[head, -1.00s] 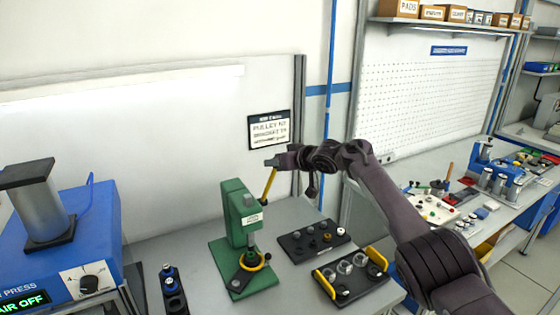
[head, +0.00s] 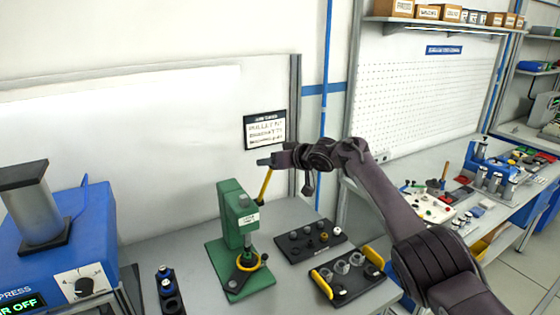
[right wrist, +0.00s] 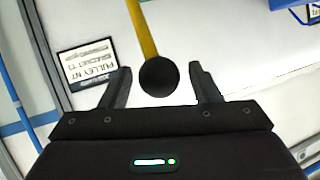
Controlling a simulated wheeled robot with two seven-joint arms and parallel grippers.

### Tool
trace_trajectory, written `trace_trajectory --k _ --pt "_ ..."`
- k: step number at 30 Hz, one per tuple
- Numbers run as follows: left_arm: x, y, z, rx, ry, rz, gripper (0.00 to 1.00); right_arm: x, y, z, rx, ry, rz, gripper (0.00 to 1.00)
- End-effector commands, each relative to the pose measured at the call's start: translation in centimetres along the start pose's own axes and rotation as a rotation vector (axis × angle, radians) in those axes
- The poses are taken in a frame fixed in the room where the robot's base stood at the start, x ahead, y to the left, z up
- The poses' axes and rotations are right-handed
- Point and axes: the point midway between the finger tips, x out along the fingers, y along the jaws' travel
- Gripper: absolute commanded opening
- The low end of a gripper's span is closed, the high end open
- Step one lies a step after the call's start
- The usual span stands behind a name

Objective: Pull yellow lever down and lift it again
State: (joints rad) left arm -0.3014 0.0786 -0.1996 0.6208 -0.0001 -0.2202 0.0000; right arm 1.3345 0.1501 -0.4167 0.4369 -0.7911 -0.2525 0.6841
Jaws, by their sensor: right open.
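The green arbor press (head: 232,220) stands on the grey bench. Its yellow lever (head: 264,187) points steeply up from the press, leaning slightly right. In the right wrist view the yellow lever (right wrist: 141,28) ends in a round black knob (right wrist: 158,76). My right gripper (head: 264,162) is at the lever's top end. In the right wrist view its two fingers stand apart on either side of the knob, with a visible gap at each side. My left gripper is not in view.
A blue press unit (head: 75,230) stands at the left. A dark tray with small parts (head: 310,242) and a black tray with yellow handles (head: 348,277) lie right of the green press. A sign (head: 265,131) hangs on the panel behind.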

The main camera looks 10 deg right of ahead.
Motion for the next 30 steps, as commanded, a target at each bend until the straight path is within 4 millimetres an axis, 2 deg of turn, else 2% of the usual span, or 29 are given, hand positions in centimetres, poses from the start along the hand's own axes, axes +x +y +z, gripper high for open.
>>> trace_trajectory --k 8,21,30 --pt "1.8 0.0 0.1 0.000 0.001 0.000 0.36 -1.9 0.1 0.4 -0.002 0.002 0.000 0.57" --pt "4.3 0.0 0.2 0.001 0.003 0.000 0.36 -6.9 0.0 0.1 -0.002 0.001 0.001 0.57" --pt "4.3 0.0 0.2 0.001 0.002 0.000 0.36 -7.4 0.0 0.0 0.000 0.000 0.000 0.57"
